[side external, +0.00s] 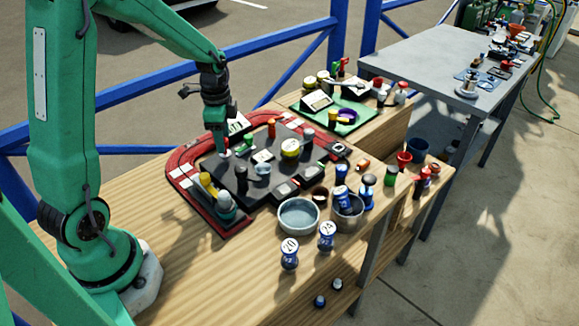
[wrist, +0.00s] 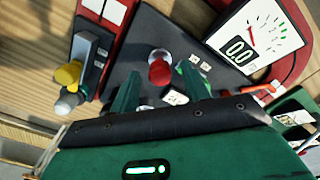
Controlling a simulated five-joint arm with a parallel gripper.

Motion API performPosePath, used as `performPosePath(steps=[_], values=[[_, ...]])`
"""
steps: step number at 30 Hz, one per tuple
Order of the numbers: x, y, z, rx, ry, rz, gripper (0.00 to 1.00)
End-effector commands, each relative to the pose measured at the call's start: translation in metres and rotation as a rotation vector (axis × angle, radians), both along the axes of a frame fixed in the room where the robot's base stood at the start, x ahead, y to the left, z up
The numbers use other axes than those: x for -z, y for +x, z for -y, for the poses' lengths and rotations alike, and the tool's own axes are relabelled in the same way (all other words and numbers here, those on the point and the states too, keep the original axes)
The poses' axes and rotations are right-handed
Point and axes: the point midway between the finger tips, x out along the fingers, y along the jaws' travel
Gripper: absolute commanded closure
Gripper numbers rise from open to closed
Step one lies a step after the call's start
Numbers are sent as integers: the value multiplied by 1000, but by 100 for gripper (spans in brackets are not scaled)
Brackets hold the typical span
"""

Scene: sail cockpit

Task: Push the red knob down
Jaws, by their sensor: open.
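In the wrist view, the red knob (wrist: 159,71) is a round red cap on the dark control panel (wrist: 125,65), with a grey round part beside it. My gripper (wrist: 158,74) is open, its two green fingers apart on either side of the knob in this view. The gap in height between fingertips and knob is hard to judge. In the side external view, my gripper (side external: 222,150) points down over the far left part of the dark panel (side external: 222,173). I cannot make out the knob under it there.
A yellow-topped lever (wrist: 68,75) stands left of the knob, and a white gauge (wrist: 255,35) sits at the upper right. A red-and-white track (side external: 180,158) borders the panel. Several other controls stand on it. A bowl (side external: 298,216) and jars stand nearer on the wooden table.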

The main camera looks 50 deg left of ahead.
Motion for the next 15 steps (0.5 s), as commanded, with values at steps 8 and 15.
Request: performPosePath(steps=[8,15], values=[[0,0,0,0,0,0,81],[0,0,0,0,0,0,100]])
